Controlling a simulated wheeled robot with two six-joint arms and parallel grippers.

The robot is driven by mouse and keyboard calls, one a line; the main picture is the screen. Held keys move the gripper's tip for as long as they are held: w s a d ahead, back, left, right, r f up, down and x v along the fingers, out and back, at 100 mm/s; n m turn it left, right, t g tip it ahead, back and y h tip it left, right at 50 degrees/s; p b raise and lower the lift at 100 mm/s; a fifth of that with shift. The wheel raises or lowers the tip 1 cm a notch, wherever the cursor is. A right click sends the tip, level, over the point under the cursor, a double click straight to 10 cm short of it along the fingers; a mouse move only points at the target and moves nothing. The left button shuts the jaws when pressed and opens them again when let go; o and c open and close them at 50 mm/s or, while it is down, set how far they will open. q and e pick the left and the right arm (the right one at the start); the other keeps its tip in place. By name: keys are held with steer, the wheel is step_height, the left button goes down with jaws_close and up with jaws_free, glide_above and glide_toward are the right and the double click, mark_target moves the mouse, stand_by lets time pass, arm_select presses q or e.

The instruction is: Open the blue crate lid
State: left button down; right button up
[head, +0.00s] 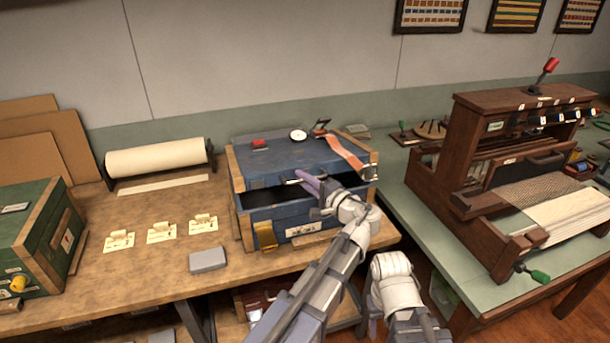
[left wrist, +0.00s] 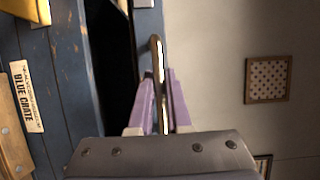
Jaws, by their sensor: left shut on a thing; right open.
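The blue crate (head: 300,222) stands on the wooden bench with its blue lid (head: 283,163) partly raised, and a dark gap shows along the front. In the left wrist view the crate front (left wrist: 70,75) is at the left with its "BLUE CRATE" label (left wrist: 25,97). My left gripper (head: 304,180) is at the lid's front edge. In the left wrist view its purple fingers are shut on the metal lid handle (left wrist: 157,55). My right arm is at the bottom centre, away from the crate; its gripper (head: 374,326) is low and mostly hidden.
A red-topped item (head: 259,143), a round dial (head: 298,135) and an orange strap (head: 345,152) are on the lid. A green crate (head: 38,240) is at left, a grey block (head: 208,260) in front, and a wooden loom (head: 510,165) on the green table at right.

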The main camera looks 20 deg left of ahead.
arm_select(q)
steer(key=w+a+r+m+g+h+p, duration=0.15)
steer(key=w+r+p, duration=0.25)
steer(key=r+p, duration=0.55)
steer(key=w+a+r+g+h+p, duration=0.1)
steer(key=w+a+r+h+p, duration=0.15)
steer(key=r+p, duration=0.65)
steer(key=w+a+r+p, duration=0.3)
steer(key=w+a+p, duration=0.3)
steer(key=w, duration=0.3)
steer(key=w+a+r+p, duration=0.4)
steer(key=w+a+p, duration=0.3)
steer(key=w, duration=0.3)
steer(key=shift+w+a+r+y+p, duration=0.15)
steer(key=shift+w+a+y+p, duration=0.1)
steer(key=shift+y+p, duration=0.1)
steer(key=c, duration=0.9)
jaws_free()
steer(key=shift+o, duration=0.2)
steer(key=shift+s+d, duration=0.1)
